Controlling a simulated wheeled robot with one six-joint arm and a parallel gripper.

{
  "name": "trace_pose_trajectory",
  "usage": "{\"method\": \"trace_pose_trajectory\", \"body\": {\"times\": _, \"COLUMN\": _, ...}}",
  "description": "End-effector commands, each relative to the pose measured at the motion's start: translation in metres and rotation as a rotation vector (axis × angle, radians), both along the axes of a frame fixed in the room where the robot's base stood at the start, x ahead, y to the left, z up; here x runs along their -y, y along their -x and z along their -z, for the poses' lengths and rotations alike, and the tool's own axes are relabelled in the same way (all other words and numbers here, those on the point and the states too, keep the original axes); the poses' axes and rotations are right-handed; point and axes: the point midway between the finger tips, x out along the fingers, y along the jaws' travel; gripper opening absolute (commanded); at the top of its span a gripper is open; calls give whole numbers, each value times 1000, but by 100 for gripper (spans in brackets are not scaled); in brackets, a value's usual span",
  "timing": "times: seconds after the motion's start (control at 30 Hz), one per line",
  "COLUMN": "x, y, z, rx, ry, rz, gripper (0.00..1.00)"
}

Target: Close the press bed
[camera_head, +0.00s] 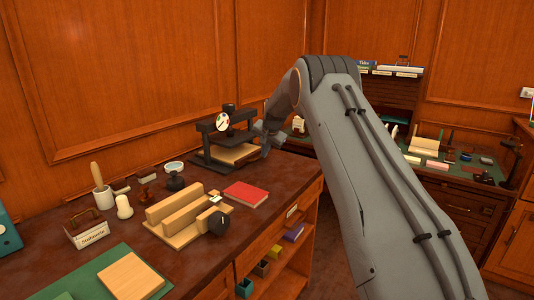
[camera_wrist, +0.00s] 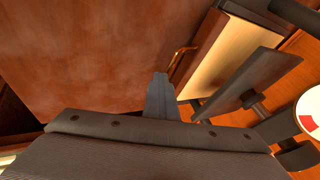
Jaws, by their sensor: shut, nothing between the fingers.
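The press (camera_head: 208,143) is a black frame with a top knob and a round white dial, standing at the back of the brown worktop. Its bed (camera_head: 232,154) is a pale wooden board low in the frame. In the wrist view the bed (camera_wrist: 212,62) is a pale strip with a thin brass handle (camera_wrist: 180,60) on its near edge. My gripper (camera_head: 266,138) is at the right side of the press, close to the bed's end. In the wrist view my gripper (camera_wrist: 160,90) is shut and empty, just beside the handle; I cannot tell whether they touch.
A red book (camera_head: 246,194), a wooden clamp block (camera_head: 185,218), a mortar with pestle (camera_head: 101,188) and a green mat (camera_head: 150,280) lie on the worktop in front of the press. The dial (camera_wrist: 308,112) is close in the wrist view. A second desk (camera_head: 470,172) stands at the right.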

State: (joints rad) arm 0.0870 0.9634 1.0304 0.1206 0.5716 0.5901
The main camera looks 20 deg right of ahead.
Motion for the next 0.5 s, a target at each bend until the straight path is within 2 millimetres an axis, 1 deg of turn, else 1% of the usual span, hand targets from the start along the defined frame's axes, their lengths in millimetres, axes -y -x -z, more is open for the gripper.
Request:
{"method": "trace_pose_trajectory", "body": {"times": 0.03, "x": -8, "y": -1, "z": -2, "rx": 3, "ry": -4, "rz": -6, "gripper": 0}}
{"method": "trace_pose_trajectory", "body": {"times": 0.17, "x": -7, "y": 2, "z": -4, "rx": 4, "ry": -4, "rz": -9, "gripper": 0}}
{"method": "trace_pose_trajectory", "body": {"times": 0.27, "x": 3, "y": 9, "z": -7, "rx": 1, "ry": -4, "rz": -6, "gripper": 0}}
{"method": "trace_pose_trajectory", "body": {"times": 0.4, "x": 25, "y": 23, "z": -14, "rx": 1, "ry": -2, "rz": -2, "gripper": 0}}
{"method": "trace_pose_trajectory", "body": {"times": 0.5, "x": 23, "y": 31, "z": -28, "rx": 4, "ry": -1, "rz": -4, "gripper": 0}}
